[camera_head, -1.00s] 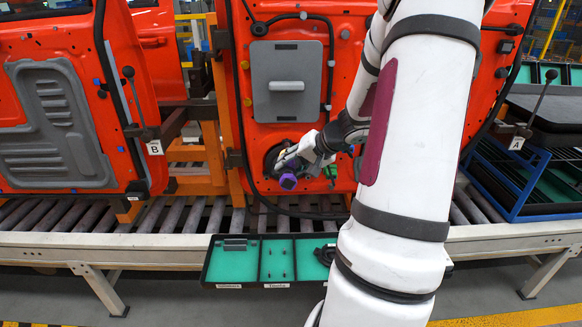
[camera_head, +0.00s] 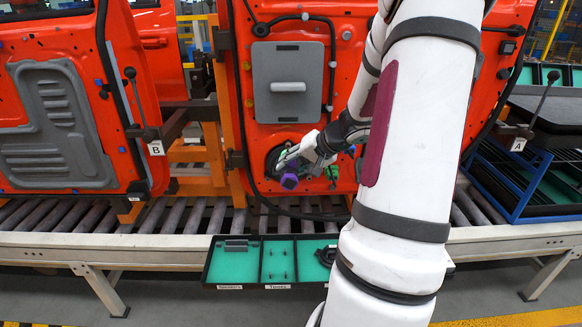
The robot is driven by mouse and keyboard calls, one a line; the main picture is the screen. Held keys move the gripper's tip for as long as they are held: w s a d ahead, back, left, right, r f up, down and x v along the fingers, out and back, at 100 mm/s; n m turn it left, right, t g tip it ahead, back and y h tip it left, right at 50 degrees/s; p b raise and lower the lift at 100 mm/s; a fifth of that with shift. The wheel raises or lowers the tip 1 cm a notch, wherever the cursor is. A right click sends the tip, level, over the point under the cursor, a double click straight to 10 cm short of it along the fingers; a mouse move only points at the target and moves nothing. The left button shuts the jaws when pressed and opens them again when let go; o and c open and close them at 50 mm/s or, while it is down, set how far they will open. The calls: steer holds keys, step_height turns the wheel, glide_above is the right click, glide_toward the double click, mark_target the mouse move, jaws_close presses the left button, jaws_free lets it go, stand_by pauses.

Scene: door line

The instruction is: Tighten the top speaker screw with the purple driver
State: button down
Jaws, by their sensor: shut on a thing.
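My gripper (camera_head: 291,163) is at the lower left of the middle orange door (camera_head: 270,25), in front of the dark round speaker (camera_head: 273,157). It is shut on the purple driver (camera_head: 289,181), whose purple end shows just below the fingers. The driver's tip and the top speaker screw are hidden or too small to make out. I cannot tell whether the tip touches a screw. A green object (camera_head: 332,173) shows to the right of the gripper, close to the door.
A black tray with green compartments (camera_head: 241,264) sits at the conveyor's front edge, with small upright parts in it. Grey rollers (camera_head: 205,214) run below the doors. Another orange door (camera_head: 60,30) hangs at left. A blue rack (camera_head: 520,180) stands at right.

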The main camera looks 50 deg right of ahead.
mark_target(292, 181)
steer(key=shift+r, duration=0.1)
steer(key=shift+s+a+b, duration=0.45)
steer(key=shift+s+a, duration=0.65)
steer(key=shift+a, duration=0.25)
steer(key=shift+s+a+b, duration=0.4)
steer(key=shift+s+a, duration=0.7)
steer(key=shift+a, duration=0.2)
